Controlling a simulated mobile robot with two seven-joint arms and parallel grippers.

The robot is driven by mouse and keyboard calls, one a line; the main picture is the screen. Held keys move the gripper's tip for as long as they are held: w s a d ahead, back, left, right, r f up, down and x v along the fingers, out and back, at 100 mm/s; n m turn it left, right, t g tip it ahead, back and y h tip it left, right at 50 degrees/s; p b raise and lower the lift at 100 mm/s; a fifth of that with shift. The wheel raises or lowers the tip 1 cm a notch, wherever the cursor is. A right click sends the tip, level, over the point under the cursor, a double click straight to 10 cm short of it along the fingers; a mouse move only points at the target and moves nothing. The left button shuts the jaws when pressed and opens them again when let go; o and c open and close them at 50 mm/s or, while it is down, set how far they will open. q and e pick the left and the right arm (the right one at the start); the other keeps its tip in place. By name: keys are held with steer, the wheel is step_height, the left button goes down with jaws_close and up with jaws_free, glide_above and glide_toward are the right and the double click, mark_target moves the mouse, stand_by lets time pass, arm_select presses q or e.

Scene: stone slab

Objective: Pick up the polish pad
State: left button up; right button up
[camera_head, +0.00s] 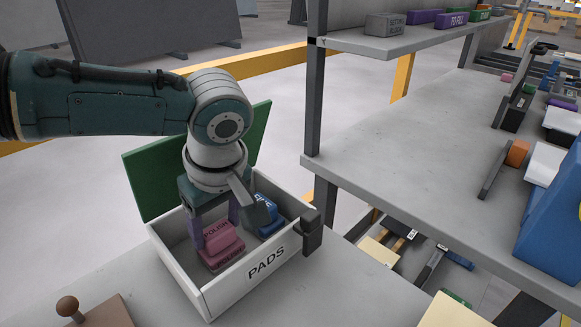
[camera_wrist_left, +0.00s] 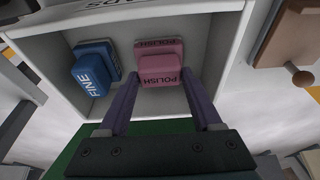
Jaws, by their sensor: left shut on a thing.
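The pink polish pad (camera_head: 224,250) sits low inside the white box marked PADS (camera_head: 200,291). It also shows in the left wrist view (camera_wrist_left: 160,63), with POLISH lettering on it. My left gripper (camera_head: 215,226) reaches down into the box, its purple fingers on either side of the pad. In the left wrist view the fingertips (camera_wrist_left: 159,76) are shut on the pad. I cannot tell whether the pad is clear of the box floor. My right gripper is not in view.
A blue pad marked FINE (camera_wrist_left: 92,70) lies beside the polish pad, apart from it. The box's green lid (camera_head: 150,180) stands open behind my left arm. A grey shelf unit (camera_head: 390,130) stands to the right. A brown board with a knob (camera_head: 100,312) lies at front left.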

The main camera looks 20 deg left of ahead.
mark_target(218, 231)
arm_select(q)
steer(key=c, duration=0.6)
step_height(218, 231, up, 10)
steer(key=shift+r+p, duration=0.1)
steer(key=shift+p, duration=0.95)
